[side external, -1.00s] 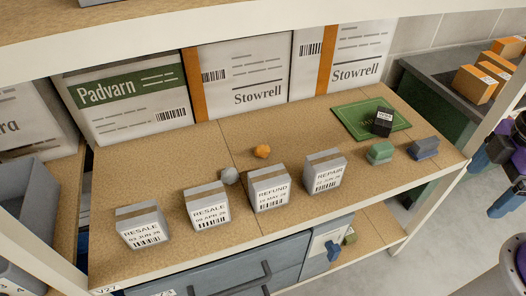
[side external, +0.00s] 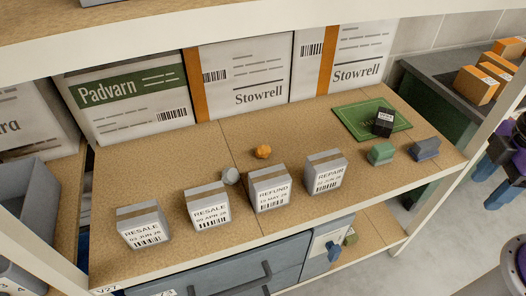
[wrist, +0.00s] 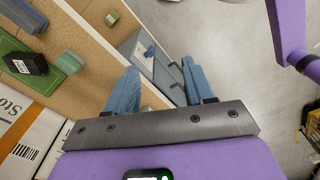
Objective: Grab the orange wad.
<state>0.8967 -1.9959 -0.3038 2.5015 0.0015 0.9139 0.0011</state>
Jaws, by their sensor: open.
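The orange wad (side external: 263,152) is a small crumpled ball on the tan shelf board, behind the row of grey boxes, in the side external view. It does not show in the wrist view. My gripper (wrist: 160,88) has two blue fingers, spread apart with nothing between them, in the wrist view. In the side external view my gripper (side external: 488,186) is only partly seen at the right edge, off the shelf's right end and far from the orange wad.
Labelled grey boxes, including the refund box (side external: 270,190), line the front, beside a pale grey wad (side external: 230,176). A green mat (side external: 352,118) bears a black box (side external: 383,123). Green (side external: 380,154) and blue-grey (side external: 425,149) blocks stand right. An upper shelf (side external: 200,28) overhangs.

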